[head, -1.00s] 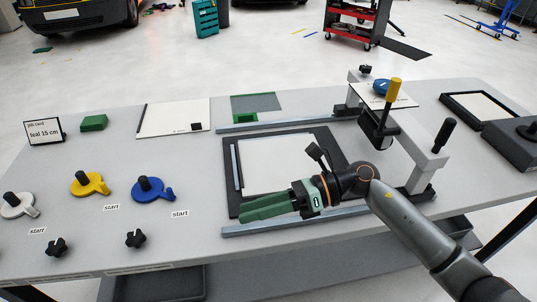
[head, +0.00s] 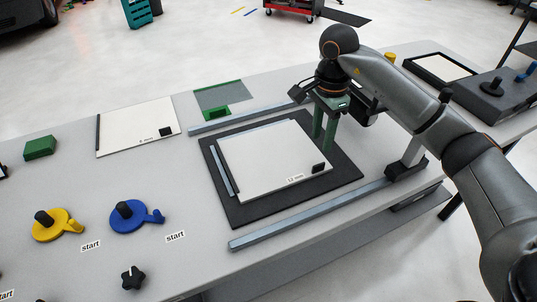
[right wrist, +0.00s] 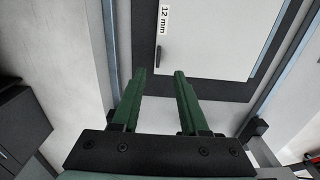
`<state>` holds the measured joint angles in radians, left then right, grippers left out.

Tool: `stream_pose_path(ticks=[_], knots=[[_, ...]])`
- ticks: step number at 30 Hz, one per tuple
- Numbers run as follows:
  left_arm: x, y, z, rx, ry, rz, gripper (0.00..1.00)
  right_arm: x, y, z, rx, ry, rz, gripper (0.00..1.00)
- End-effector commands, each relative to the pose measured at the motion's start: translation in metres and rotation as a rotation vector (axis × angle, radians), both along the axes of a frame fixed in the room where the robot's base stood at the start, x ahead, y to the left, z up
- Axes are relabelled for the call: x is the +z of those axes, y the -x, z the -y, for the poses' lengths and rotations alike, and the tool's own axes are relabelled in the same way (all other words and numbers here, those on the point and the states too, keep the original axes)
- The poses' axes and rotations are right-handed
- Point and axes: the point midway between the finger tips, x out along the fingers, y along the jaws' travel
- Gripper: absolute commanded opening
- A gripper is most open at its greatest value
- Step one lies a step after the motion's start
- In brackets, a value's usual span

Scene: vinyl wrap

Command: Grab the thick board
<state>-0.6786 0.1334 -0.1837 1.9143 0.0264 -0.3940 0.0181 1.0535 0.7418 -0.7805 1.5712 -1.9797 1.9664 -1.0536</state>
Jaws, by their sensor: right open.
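The thick board (head: 265,158) is a white panel with a "12 mm" label and a small black patch at its near right corner. It lies flat on a black mat (head: 237,215) in the middle of the bench. My right gripper (head: 324,146) points downward at the board's right edge, its two green fingers apart. In the right wrist view the gripper (right wrist: 159,74) is open and empty, with the labelled board (right wrist: 215,40) just ahead of its tips. I cannot tell if the tips touch the mat. My left gripper is not in view.
A second white board (head: 137,127) with a smaller label lies to the left. Metal rails (head: 310,215) run in front of and behind the mat. A blue clamp-like piece (head: 130,217) and a yellow one (head: 58,226) sit at front left. My right arm covers much of the gantry.

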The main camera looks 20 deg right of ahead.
Motion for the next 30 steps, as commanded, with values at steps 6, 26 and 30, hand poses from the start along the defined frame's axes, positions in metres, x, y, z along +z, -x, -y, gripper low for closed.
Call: stream_pose_path(ticks=[6, 26, 30], knots=[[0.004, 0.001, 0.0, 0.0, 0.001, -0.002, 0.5, -0.036, 0.001, 0.0, 0.001, -0.003, -0.003, 0.44], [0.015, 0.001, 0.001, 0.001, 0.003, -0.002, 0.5, -0.096, 0.002, 0.009, 0.0, -0.003, 0.001, 0.44], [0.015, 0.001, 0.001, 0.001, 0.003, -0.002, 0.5, -0.096, 0.002, 0.009, 0.001, -0.003, 0.002, 0.44]])
